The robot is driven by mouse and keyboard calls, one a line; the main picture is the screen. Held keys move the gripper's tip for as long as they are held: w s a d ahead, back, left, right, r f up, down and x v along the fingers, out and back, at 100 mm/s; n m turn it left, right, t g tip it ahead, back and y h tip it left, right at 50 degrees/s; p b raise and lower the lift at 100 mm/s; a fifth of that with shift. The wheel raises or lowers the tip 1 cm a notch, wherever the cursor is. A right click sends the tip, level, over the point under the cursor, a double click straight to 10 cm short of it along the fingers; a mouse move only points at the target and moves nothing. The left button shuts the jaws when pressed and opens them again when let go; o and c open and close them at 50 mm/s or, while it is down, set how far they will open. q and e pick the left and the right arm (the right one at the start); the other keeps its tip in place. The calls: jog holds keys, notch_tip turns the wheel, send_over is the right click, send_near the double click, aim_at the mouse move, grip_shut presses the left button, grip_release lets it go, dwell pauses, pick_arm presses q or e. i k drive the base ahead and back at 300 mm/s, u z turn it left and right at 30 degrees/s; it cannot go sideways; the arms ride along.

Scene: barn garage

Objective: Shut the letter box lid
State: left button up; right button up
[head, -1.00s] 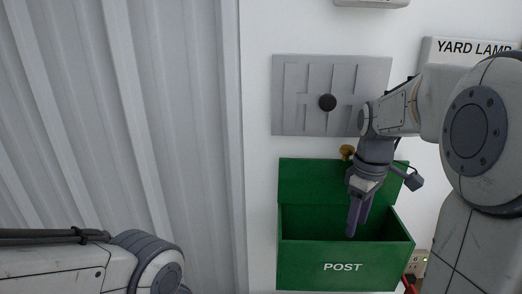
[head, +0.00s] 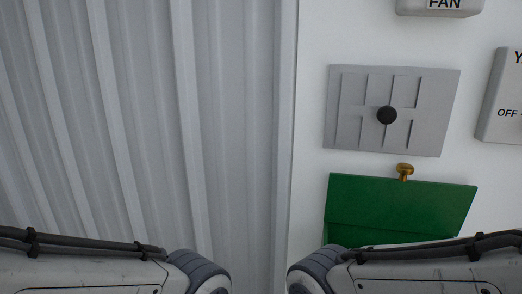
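The green letter box shows at the lower right of the head view, its lower part hidden behind my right arm. Its green lid (head: 400,205) stands raised against the white wall, so the box is open. A brass knob (head: 404,170) sits just above the lid's top edge. My two arms lie along the bottom of the view, left and right. Both grippers are out of the picture, so their distance from the lid does not show.
A grey panel with a black knob (head: 387,115) is on the wall above the letter box. A FAN switch box (head: 440,6) and a second switch box (head: 502,100) are at the upper right. Ribbed grey metal cladding (head: 140,120) fills the left side.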

aim_at(401, 203)
jog(key=k, duration=1.15)
jog(key=z, duration=0.7)
jog(key=i, duration=0.65)
jog(key=u, duration=0.2)
